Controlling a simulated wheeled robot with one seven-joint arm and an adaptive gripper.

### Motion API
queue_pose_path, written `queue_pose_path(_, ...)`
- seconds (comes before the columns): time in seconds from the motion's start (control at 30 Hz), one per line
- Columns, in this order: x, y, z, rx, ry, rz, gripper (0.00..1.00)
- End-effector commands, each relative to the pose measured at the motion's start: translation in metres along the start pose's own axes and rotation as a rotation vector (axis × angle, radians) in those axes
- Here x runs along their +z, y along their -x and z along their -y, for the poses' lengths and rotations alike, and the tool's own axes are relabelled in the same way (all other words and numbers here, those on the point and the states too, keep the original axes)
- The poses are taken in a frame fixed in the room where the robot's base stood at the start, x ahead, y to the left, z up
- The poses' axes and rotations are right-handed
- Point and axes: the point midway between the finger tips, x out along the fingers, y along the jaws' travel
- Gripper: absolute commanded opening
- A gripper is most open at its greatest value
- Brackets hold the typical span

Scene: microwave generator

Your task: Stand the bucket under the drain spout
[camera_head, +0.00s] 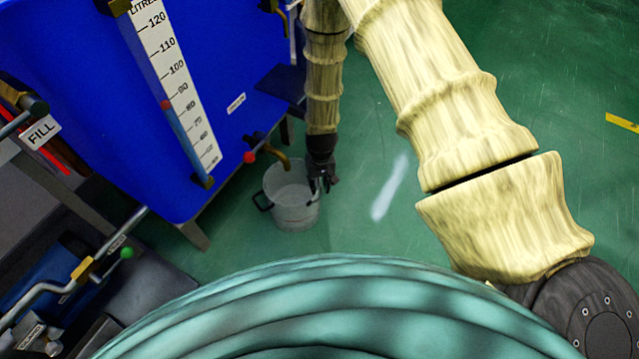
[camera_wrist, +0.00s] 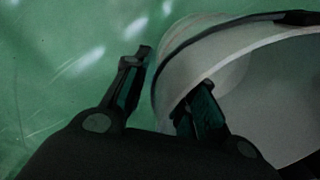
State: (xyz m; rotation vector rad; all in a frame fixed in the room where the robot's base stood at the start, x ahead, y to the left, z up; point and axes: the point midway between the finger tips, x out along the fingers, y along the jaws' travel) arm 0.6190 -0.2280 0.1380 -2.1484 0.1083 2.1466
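A pale grey bucket (camera_head: 294,212) stands upright on the green floor in the head view, with a dark handle at its left side. The brass drain spout (camera_head: 283,160), with a red-knobbed valve lever, comes out low on the blue tank, close to the bucket's far rim; I cannot tell whether it is over the opening. My gripper (camera_head: 322,184) is at the bucket's right rim. In the wrist view my gripper (camera_wrist: 176,68) is open, one finger outside the bucket (camera_wrist: 270,50) and one inside. A gap shows between the outer finger and the wall.
The blue tank (camera_head: 90,90) with a litre scale (camera_head: 172,82) stands on legs behind the bucket. Pipework with a green knob (camera_head: 127,253) is at the lower left. The green floor (camera_head: 385,130) right of the bucket is clear.

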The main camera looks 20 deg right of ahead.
Motion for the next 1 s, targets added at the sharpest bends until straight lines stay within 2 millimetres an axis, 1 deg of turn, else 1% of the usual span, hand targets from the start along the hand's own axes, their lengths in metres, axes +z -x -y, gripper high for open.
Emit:
queue_pose_path(0.23, 0.000, 0.004, 0.000, 0.000, 0.000, 0.000, 0.27)
queue_pose_path(0.37, 0.000, 0.022, 0.000, 0.000, 0.000, 0.000, 0.27)
queue_pose_path(0.6, 0.000, 0.067, 0.000, 0.000, 0.000, 0.000, 0.27)
queue_pose_path(0.8, -0.001, 0.100, 0.000, 0.000, 0.001, -0.002, 0.27)
queue_pose_path(1.0, 0.000, 0.118, 0.000, 0.000, 0.000, 0.001, 0.27)
